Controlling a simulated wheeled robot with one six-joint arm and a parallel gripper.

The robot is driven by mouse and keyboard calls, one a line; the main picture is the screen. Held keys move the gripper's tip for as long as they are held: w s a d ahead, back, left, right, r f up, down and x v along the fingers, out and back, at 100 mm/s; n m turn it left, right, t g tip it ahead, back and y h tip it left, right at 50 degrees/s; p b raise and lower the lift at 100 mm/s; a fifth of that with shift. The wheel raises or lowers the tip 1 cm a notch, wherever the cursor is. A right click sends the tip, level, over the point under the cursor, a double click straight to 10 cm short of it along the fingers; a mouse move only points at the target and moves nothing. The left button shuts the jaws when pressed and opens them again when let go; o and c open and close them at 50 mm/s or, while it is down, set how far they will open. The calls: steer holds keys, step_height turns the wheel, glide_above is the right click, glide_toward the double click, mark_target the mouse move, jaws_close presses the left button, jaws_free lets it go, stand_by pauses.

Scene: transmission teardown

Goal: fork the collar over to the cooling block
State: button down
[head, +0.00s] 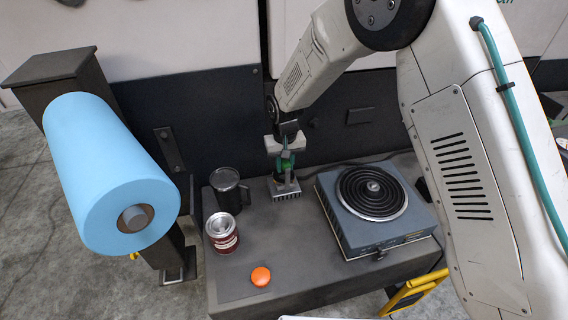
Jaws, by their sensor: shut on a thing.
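My gripper (286,150) is at the back of the bench, pointing down and shut on a green-handled tool (286,163), probably the fork. The tool is directly above or on a grey finned block (285,189), which looks like the cooling block. I cannot tell if the tool touches the block. The tool's lower end is small and dark. A small metallic round piece (374,187) shows at the middle of the hot plate's coil. I cannot tell whether it is the collar or part of the coil.
A blue hot plate (345,225) with a black spiral coil stands on the right of the dark bench (310,285). A dark mug (229,190), a red and white can (222,232) and an orange disc (261,277) are on the left.

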steer(key=shift+f, duration=0.8)
stand_by(0.4)
steer(key=shift+s, duration=0.1)
stand_by(0.5)
steer(key=s+d, duration=0.2)
steer(key=s, duration=0.6)
steer(key=shift+d, duration=0.3)
stand_by(0.7)
steer(key=shift+w+r, duration=0.1)
steer(key=shift+r, duration=2.9)
